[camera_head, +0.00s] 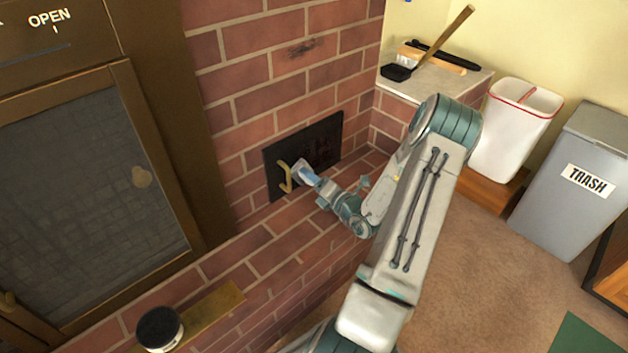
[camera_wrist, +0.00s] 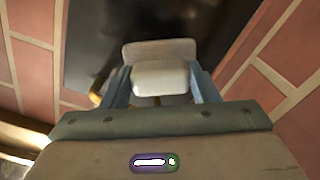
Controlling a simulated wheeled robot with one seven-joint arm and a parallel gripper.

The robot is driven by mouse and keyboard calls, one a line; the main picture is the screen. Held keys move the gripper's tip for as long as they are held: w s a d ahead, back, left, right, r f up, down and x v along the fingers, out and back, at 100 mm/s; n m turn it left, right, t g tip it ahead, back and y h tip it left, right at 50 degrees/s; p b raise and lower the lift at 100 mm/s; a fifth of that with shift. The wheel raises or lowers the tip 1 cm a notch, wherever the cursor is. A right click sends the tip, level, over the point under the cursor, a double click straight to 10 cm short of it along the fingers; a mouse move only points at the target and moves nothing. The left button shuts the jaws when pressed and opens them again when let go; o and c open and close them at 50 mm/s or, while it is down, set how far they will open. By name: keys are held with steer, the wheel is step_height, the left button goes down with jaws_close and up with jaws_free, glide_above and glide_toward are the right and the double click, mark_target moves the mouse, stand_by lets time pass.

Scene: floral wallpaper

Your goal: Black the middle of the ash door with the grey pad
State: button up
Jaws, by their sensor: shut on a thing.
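The ash door (camera_head: 325,142) is a dark plate set low in the brick wall, with a brass handle (camera_head: 284,177) at its left. It fills the upper middle of the wrist view (camera_wrist: 95,40). My gripper (camera_head: 306,174) is shut on the grey pad (camera_wrist: 160,78), a pale block between the two fingers. The pad is in front of the door's left part, close to the handle. I cannot tell whether it touches the door. The lower part of the pad and part of the door are hidden by my gripper and arm.
An open-topped jar with black contents (camera_head: 159,327) stands on a brass ledge (camera_head: 218,303) at lower left. The large framed stove door (camera_head: 85,190) is left of the brickwork. A shovel and brush lie on a ledge (camera_head: 445,78) at the back. White and grey bins stand right.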

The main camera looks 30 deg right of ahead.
steer(key=shift+w+a, duration=0.1)
steer(key=shift+w, duration=0.35)
steer(key=shift+w+d+p, duration=0.15)
steer(key=shift+d+p, duration=0.55)
steer(key=shift+d, duration=1.3)
steer(key=shift+w+d+r+p, duration=0.15)
steer(key=shift+w+d, duration=0.1)
steer(key=shift+d, duration=1)
steer(key=shift+w+d+f+p, duration=0.1)
steer(key=shift+w+d+p, duration=0.1)
steer(key=shift+d, duration=1.1)
steer(key=shift+w+d+r+p, duration=0.15)
steer(key=shift+w+d, duration=0.1)
steer(key=shift+d, duration=1)
steer(key=shift+w+d+f, duration=0.1)
steer(key=shift+w+d, duration=0.1)
steer(key=shift+d, duration=1.6)
